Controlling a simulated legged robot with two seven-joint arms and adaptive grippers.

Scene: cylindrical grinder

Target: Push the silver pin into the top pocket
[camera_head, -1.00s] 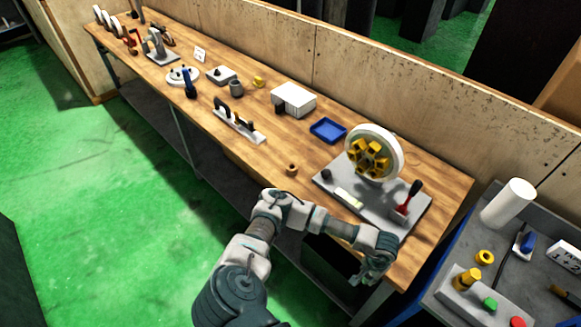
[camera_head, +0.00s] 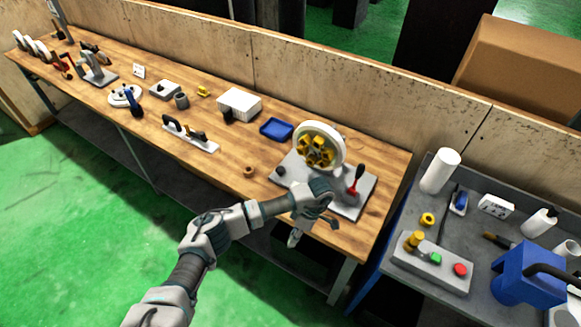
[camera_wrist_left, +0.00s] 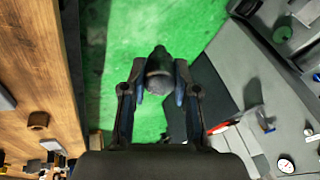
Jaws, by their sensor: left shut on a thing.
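My left gripper (camera_head: 296,232) hangs in front of the bench's front edge, off the wheel fixture, pointing down. In the left wrist view its two fingers are shut on a grey, round-ended piece (camera_wrist_left: 160,82), seemingly the silver pin. In the head view the pin is too small and partly hidden to make out clearly. The pocket wheel (camera_head: 338,143) stands upright on a grey base plate (camera_head: 345,203), with a white rim and several yellow pockets (camera_head: 317,149) around its face. The top pocket is above and behind my left gripper, apart from it. My right gripper is not in view.
A red-and-black handle (camera_head: 356,180) stands on the plate's right side. A blue tray (camera_head: 276,129) and a white box (camera_head: 240,103) lie to the left. A cart (camera_head: 405,200) with a white cylinder (camera_head: 440,171) is at right. Green floor in front is free.

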